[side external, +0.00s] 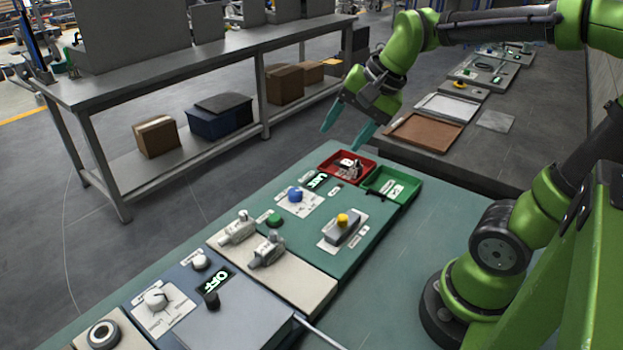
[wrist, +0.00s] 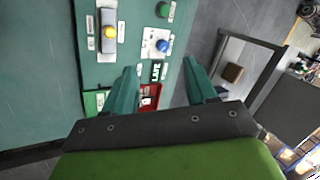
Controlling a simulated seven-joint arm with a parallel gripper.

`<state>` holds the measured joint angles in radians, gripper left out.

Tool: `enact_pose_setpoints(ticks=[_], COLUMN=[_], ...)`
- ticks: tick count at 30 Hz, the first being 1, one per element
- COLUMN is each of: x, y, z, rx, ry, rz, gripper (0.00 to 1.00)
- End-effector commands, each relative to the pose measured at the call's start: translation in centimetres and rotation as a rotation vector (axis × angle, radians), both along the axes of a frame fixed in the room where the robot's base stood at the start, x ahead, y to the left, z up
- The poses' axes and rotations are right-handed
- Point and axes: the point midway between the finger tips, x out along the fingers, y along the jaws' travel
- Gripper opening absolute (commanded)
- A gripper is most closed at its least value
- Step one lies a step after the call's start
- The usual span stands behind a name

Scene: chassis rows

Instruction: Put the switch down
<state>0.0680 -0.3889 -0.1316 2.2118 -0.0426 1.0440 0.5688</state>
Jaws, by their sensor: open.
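My gripper (side external: 347,128) is open and empty, with teal fingers, raised above the far end of the panel row near the red tray (side external: 329,161). In the wrist view its fingertips (wrist: 160,66) stand wide apart with nothing between them. The red tray holds small pale and dark parts; I cannot tell whether one is the switch. Two pale lever-like fittings (side external: 237,229) (side external: 267,251) stand on the beige panel. A grey block with a yellow knob (side external: 342,222) sits on the green panel, and it also shows in the wrist view (wrist: 109,32).
A green tray (side external: 407,196) adjoins the red one. A blue knob (side external: 295,195), a green button (side external: 274,220) and a lit LIVE display (side external: 318,180) are nearby. A black knob (side external: 211,299) stands by an OFF display (side external: 215,280). A brown tray (side external: 425,133) lies behind.

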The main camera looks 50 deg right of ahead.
Motion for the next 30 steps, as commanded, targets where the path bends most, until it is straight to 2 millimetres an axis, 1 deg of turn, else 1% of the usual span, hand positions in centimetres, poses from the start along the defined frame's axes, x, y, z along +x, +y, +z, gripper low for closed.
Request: enact_pose_setpoints(ticks=[1,3,6,9,14,30], x=[-1.6,-3.3,-5.1,-6.1,-6.5,-6.4], y=[1.6,3.2,4.7,5.4,5.7,5.7], z=[0.2,0.0,-0.5,-0.9,-1.2,-1.1], rx=[-0.069,-0.169,-0.288,-0.363,-0.398,-0.395], ry=[-0.064,-0.137,-0.215,-0.257,-0.275,-0.273], rz=[0.146,0.328,0.518,0.628,0.679,0.674], gripper=[0.57,0.57,0.57,0.57,0.57,0.57])
